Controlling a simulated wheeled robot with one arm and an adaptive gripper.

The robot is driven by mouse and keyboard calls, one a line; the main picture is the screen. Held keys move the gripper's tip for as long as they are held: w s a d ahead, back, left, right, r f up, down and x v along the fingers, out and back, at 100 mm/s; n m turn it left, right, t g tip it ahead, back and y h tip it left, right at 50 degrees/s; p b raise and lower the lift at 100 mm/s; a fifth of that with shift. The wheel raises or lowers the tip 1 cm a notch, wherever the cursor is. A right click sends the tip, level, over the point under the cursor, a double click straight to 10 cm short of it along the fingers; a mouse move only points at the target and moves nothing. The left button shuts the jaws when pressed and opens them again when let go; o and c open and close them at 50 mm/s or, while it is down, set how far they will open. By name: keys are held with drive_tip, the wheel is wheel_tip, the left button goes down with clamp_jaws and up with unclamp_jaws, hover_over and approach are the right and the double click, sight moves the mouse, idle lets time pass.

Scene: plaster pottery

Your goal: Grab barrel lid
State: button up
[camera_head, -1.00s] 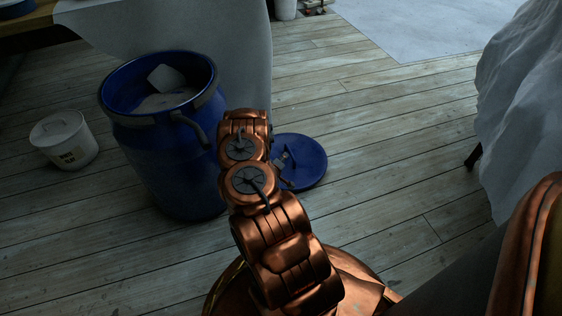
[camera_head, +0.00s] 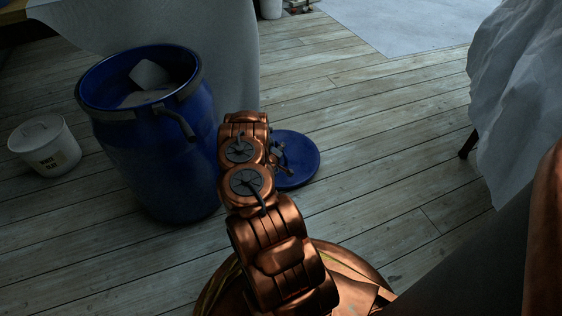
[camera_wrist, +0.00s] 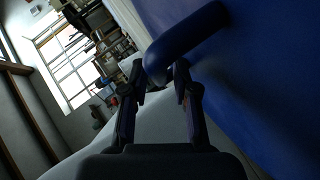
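The blue round lid (camera_head: 301,161) lies on the plank floor to the right of the blue barrel (camera_head: 160,170). My copper arm covers the lid's left edge. Small grey parts show against the lid beside the arm; I cannot tell whether they are my fingers. In the wrist view my gripper (camera_wrist: 163,78) has its two dark fingers apart with nothing held between them. A dark curved handle (camera_wrist: 190,40) crosses just beyond the fingertips, in front of a large blue surface (camera_wrist: 265,70). I cannot tell whether they touch.
The open barrel holds pale lumps and has a side handle. A white lidded bucket (camera_head: 44,146) stands left of it. A draped cloth (camera_head: 180,30) hangs behind the barrel; another cloth (camera_head: 515,95) hangs at right. The floor (camera_head: 390,130) right of the lid is clear.

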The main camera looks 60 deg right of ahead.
clamp_jaws()
idle(0.6)
